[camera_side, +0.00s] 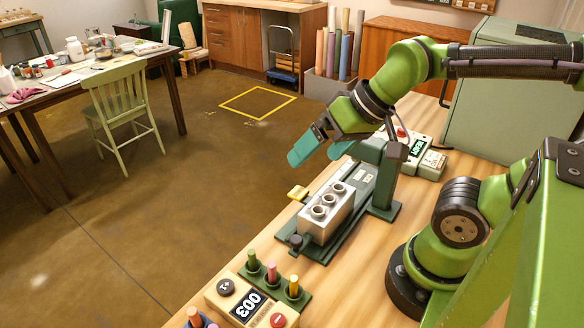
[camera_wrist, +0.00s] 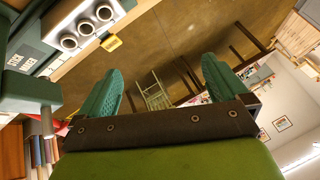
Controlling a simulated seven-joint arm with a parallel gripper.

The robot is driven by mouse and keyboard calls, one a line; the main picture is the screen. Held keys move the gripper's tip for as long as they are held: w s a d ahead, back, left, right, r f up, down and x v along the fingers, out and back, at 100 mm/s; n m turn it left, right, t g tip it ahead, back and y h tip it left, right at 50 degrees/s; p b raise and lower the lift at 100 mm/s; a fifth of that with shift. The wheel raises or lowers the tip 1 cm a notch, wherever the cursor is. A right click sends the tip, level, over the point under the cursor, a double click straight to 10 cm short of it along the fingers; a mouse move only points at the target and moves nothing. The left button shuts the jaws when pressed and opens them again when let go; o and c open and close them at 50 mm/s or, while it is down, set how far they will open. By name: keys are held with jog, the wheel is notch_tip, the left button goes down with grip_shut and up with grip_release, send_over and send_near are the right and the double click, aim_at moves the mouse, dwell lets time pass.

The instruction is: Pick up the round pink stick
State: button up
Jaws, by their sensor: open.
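A short pink stick (camera_side: 271,272) stands upright in a dark green rack (camera_side: 284,298), between a green stick (camera_side: 252,261) and a yellow stick (camera_side: 294,287). Its cross-section is too small to make out. It does not show in the wrist view. My gripper (camera_side: 314,157) is raised in the side view, well above and behind the rack, beyond the metal block. Its teal fingers are spread with nothing between them; they also show apart in the wrist view (camera_wrist: 162,66).
A metal block (camera_side: 327,213) with three round openings sits on a green base beside a green post (camera_side: 385,180). A counter box (camera_side: 248,303) reading 003 is by the rack. An orange-pink stick (camera_side: 194,317) is partly cut off at the bottom edge. A device (camera_side: 417,148) stands behind.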

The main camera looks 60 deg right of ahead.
jog(key=shift+s+d+r+m+t, duration=0.15)
jog(key=shift+d+r+m+t, duration=0.2)
jog(key=shift+d, duration=0.2)
jog(key=shift+c, duration=0.8)
jog(key=shift+d+r, duration=0.1)
jog(key=shift+d, duration=0.05)
jog(key=shift+c, duration=1.2)
jog(key=c, duration=0.6)
jog(key=g+h, duration=0.2)
jog(key=g, duration=0.5)
send_over(272, 265)
jog(key=shift+n, duration=0.45)
jog(key=f, duration=1.5)
jog(key=shift+s+f, duration=0.1)
jog(key=shift+s, duration=0.25)
jog(key=shift+w+f, duration=0.2)
jog(key=shift+f, duration=1.3)
jog(key=shift+w+f, duration=0.2)
jog(key=shift+f, duration=1.25)
